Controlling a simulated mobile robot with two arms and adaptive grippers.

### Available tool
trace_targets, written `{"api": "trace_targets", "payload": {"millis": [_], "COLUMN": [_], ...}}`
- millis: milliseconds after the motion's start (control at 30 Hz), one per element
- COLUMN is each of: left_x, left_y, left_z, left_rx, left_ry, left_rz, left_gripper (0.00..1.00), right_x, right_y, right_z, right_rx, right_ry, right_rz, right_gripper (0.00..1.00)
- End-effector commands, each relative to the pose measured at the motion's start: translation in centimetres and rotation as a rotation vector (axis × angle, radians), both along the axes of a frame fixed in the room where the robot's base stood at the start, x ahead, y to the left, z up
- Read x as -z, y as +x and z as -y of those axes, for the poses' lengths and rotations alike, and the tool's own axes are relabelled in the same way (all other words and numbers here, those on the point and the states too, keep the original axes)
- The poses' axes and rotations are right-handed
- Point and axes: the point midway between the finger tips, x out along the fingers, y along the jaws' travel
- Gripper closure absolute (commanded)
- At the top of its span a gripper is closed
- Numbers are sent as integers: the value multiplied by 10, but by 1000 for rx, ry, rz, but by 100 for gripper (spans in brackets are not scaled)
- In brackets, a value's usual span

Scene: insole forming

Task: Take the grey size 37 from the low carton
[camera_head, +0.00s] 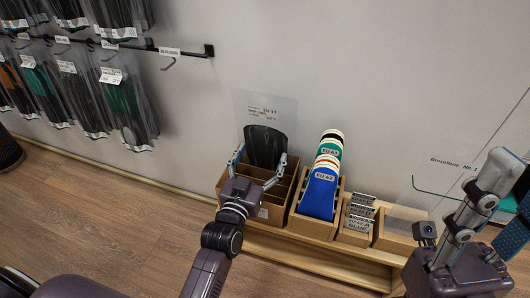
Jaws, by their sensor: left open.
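A dark grey insole (265,146) in a clear bag stands upright in the low brown carton (275,213). The bag's top label seems to read EU 37. My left gripper (262,158) is open, with one finger at each side of the insole's lower part. I cannot tell whether the fingers touch it. The insole's lower end is hidden by the gripper and the carton. My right gripper (500,180) is at the right edge, partly cut off, and its jaw opening is unclear.
Right of the carton, a wooden box (313,227) holds blue, green and other insoles. Small labelled blocks (358,213) stand beside it. All rest on a low wooden bench (330,262) against the wall. Bagged insoles (125,105) hang from wall hooks at upper left.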

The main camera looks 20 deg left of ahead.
Motion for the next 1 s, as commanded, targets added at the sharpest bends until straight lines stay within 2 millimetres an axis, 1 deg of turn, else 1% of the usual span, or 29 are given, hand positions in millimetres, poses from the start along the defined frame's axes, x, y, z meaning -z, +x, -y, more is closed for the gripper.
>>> {"api": "trace_targets", "payload": {"millis": [33, 67, 467, 767, 867, 1000], "left_x": [0, 0, 0, -3, -10, -28], "left_y": [0, 0, 0, 0, 0, 0], "left_z": [0, 0, 0, 0, 0, 0], "left_rx": [0, 0, 0, 0, 0, 0], "left_ry": [0, 0, -1, -1, -1, -2], "left_rz": [0, 0, 0, 2, 2, 4], "left_gripper": [22, 24, 68, 69, 69, 69], "right_x": [0, 0, 0, -2, -5, -15], "right_y": [0, 0, 0, 0, 0, 0], "right_z": [0, 0, 0, 0, 0, 0], "right_rx": [0, 0, 0, 0, 0, 0], "right_ry": [0, 0, 0, -1, -1, -1], "right_rz": [0, -1, -1, -2, -2, -2], "right_gripper": [60, 60, 60, 60, 60, 60]}}
